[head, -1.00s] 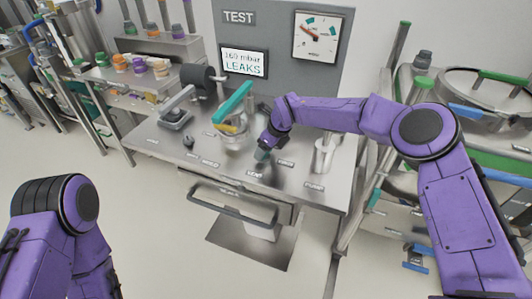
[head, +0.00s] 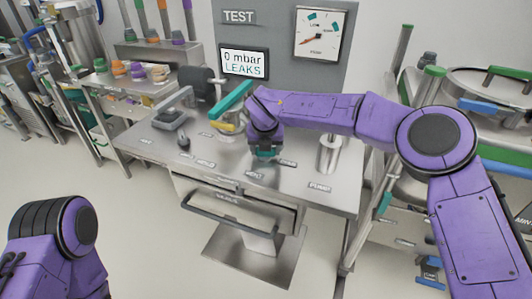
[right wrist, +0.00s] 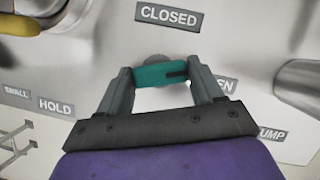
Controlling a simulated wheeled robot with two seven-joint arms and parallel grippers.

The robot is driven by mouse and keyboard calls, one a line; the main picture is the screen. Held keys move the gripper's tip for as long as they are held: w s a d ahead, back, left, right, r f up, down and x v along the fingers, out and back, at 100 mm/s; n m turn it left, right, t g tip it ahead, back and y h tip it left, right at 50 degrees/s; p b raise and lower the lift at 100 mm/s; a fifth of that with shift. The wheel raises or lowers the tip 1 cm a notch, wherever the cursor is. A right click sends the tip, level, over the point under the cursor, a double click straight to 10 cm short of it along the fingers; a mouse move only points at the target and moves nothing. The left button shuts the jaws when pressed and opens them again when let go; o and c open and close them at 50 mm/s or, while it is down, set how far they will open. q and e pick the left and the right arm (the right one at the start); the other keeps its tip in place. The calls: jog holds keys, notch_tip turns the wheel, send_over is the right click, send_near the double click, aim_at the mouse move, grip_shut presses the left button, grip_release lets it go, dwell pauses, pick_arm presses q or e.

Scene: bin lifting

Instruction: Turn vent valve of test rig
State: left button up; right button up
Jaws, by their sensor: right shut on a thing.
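The test rig (head: 320,185) is a steel bench with a grey back panel. Its display (head: 244,63) reads "0 mbar LEAKS", and the gauge needle (head: 314,38) points to the lower left. The vent valve is a teal handle (right wrist: 165,75) in the right wrist view, lying crosswise between the fingers below the "CLOSED" label (right wrist: 168,17). My right gripper (right wrist: 165,82) is shut on this handle, pointing down at the bench. In the head view, my right gripper (head: 265,150) is over the bench by the "VENT" label. The left gripper is out of view; only my left arm shows.
A longer teal lever (head: 231,102) and a yellow part stand left of my right gripper. A steel cylinder (head: 329,154) stands to its right. A drawer handle (head: 230,212) juts from the bench front. Shelves stand left, a cart right.

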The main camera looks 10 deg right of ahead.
jog(key=shift+a+r+m+g+h+b, duration=0.15)
jog(key=shift+m+h+b, duration=0.15)
jog(key=shift+m, duration=0.7)
jog(key=shift+f+m+g+h+b, duration=0.15)
jog(key=shift+m+h, duration=0.25)
jog(key=shift+m, duration=0.6)
jog(key=shift+r, duration=0.1)
jog(key=o, duration=1)
jog(key=shift+o, duration=0.2)
jog(key=b+v, duration=0.1)
jog(key=v, duration=0.9)
jog(key=shift+a+r, duration=0.15)
jog(key=shift+r, duration=0.1)
